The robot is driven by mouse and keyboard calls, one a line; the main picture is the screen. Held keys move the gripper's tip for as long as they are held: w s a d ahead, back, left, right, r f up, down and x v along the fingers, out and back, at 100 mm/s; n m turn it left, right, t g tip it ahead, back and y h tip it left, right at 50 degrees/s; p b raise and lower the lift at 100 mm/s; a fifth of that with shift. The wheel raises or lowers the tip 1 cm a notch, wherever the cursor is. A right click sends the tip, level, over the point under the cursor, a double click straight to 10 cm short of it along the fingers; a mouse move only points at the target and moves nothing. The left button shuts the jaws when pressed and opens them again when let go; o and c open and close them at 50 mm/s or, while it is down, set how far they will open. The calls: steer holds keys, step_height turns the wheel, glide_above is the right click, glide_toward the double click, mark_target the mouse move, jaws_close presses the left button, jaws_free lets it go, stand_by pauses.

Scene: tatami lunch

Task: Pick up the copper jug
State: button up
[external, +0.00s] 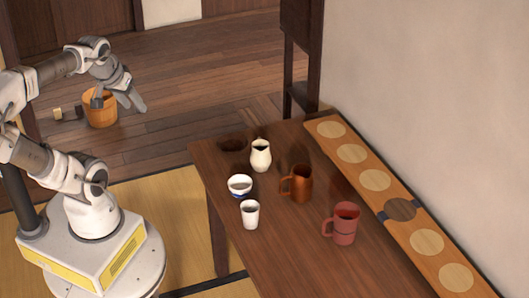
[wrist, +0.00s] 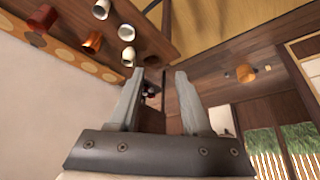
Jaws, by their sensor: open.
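The copper jug (external: 300,184) stands upright on the dark wooden table, its handle toward the left in the external view. In the wrist view the copper jug (wrist: 91,43) shows at the upper left, beyond the left finger. My gripper (external: 122,102) is raised at the left of the external view, well away from the table and the jug. In the wrist view my gripper (wrist: 162,76) is open, with nothing between its fingers.
A cream pitcher (external: 261,157), blue-and-white bowl (external: 240,187) and white cup (external: 250,216) stand left of the jug. A red mug (external: 343,225) is at its front right. A dark dish (external: 233,145) lies at the back. A long board (external: 352,153) runs along the wall side.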

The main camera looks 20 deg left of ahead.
steer(key=shift+w, duration=0.1)
steer(key=m+g+b, duration=0.5)
steer(key=m+b, duration=0.9)
steer(key=m, duration=0.2)
glide_above(281, 181)
step_height(281, 181, down, 28)
step_height(281, 181, down, 12)
steer(key=shift+r+b, duration=0.15)
steer(key=shift+b, duration=0.7)
steer(key=shift+w+a+f+b, duration=0.15)
steer(key=shift+f+b, duration=0.15)
steer(key=shift+f, duration=1.1)
steer(key=shift+w+d+f+b, duration=0.1)
steer(key=shift+f+b, duration=0.15)
steer(key=shift+f, duration=1.1)
jaws_close()
